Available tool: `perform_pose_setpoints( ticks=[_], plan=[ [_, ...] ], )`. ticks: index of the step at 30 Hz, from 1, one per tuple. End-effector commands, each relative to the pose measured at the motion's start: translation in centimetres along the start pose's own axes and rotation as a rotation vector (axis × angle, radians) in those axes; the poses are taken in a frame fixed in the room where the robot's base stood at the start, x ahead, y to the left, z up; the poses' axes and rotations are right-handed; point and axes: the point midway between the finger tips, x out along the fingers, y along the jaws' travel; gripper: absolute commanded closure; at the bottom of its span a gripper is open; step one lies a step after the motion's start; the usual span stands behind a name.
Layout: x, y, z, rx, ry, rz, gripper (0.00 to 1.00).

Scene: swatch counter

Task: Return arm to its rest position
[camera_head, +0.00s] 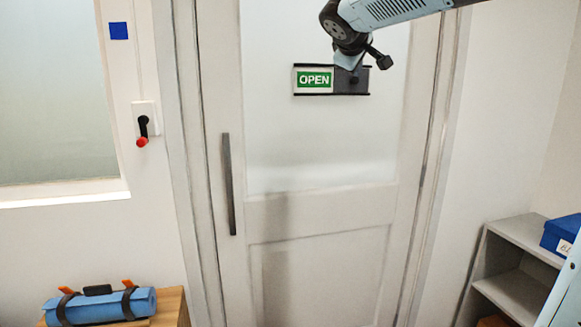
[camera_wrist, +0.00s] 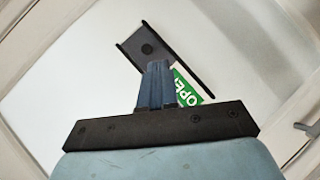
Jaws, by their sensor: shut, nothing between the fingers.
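My gripper (camera_head: 350,62) is at the end of my blue-grey arm, at the top of the head view, in front of the door's frosted pane. In the wrist view its blue fingers (camera_wrist: 157,64) are together with nothing between them. Close beyond them is the sign holder, with a dark plate (camera_wrist: 138,43) and a round knob (camera_wrist: 147,49). The green OPEN sign (camera_head: 314,79) shows at the holder's left in the head view, and the fingers partly cover it in the wrist view. I cannot tell whether the fingertips touch the holder.
The white door (camera_head: 320,215) has a long dark handle (camera_head: 228,185). Left of it is a wall switch with a red-tipped lever (camera_head: 142,142). A blue rolled mat (camera_head: 95,306) lies on a wooden top at lower left. A grey shelf (camera_head: 515,226) bears a blue box (camera_head: 562,236) at right.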

Motion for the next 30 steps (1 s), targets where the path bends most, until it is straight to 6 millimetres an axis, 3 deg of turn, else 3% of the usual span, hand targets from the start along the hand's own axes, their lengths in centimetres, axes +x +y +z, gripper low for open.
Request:
perform_pose_setpoints(
  ticks=[3,9,18,24,27,30],
  plan=[
    [-2.1,-2.5,5.6,0.106,-0.064,-0.078,1.00],
    [-5.6,-8.1,14.3,0.304,-0.174,-0.219,1.00],
    [-11.5,-18.7,25.3,0.618,-0.327,-0.426,1.00],
    [-14.4,-24.7,29.5,0.784,-0.394,-0.534,1.00],
    [-15.2,-26.3,30.5,0.828,-0.411,-0.564,1.00],
    [-15.5,-27.1,30.9,0.849,-0.418,-0.577,0.90]
  ],
)
